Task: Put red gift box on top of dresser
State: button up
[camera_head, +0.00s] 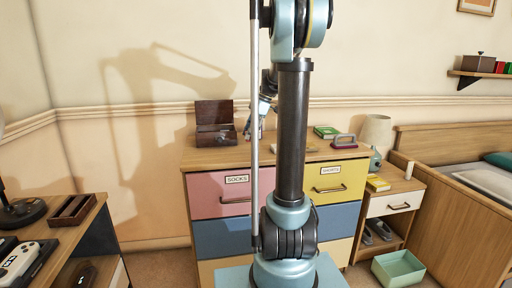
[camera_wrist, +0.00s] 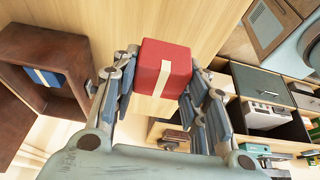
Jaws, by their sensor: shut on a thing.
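The red gift box (camera_wrist: 163,68) with a cream ribbon is between the fingers of my gripper (camera_wrist: 160,85) in the wrist view, and the fingers are shut on it. In the head view my gripper (camera_head: 258,118) is over the dresser (camera_head: 235,156), behind my own arm. The gift box is mostly hidden there. The dresser has a light wood top and pink, yellow and blue drawer fronts. Its top also shows in the wrist view (camera_wrist: 110,22). I cannot tell whether the box touches it.
An open dark wooden box (camera_head: 214,124) stands on the dresser; a blue gift box (camera_wrist: 45,77) lies inside it.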

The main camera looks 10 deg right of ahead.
aim_at(251, 153)
jog(key=shift+d+f, duration=0.15)
jog(key=shift+f, duration=2.95)
jog(key=o, duration=1)
jog(key=shift+c, duration=0.2)
jog(key=v, duration=1.2)
jog(key=s+a+f+m+h, duration=0.1)
jog(key=s+a+f+m, duration=0.15)
jog(key=s, duration=0.45)
jog(key=s+a+f+m+h, duration=0.1)
jog(key=s+f+m, duration=0.1)
jog(key=s+m, duration=0.3)
jog(key=s+a+f+m, duration=0.1)
jog(key=s+f+m, duration=0.15)
jog(key=s, duration=0.55)
jog(key=s+f+m+t+h, duration=0.2)
jog(key=s+f+m, duration=0.5)
jog(key=s+f, duration=0.7)
jog(key=shift+s+m, duration=0.2)
jog(key=shift+m, duration=0.2)
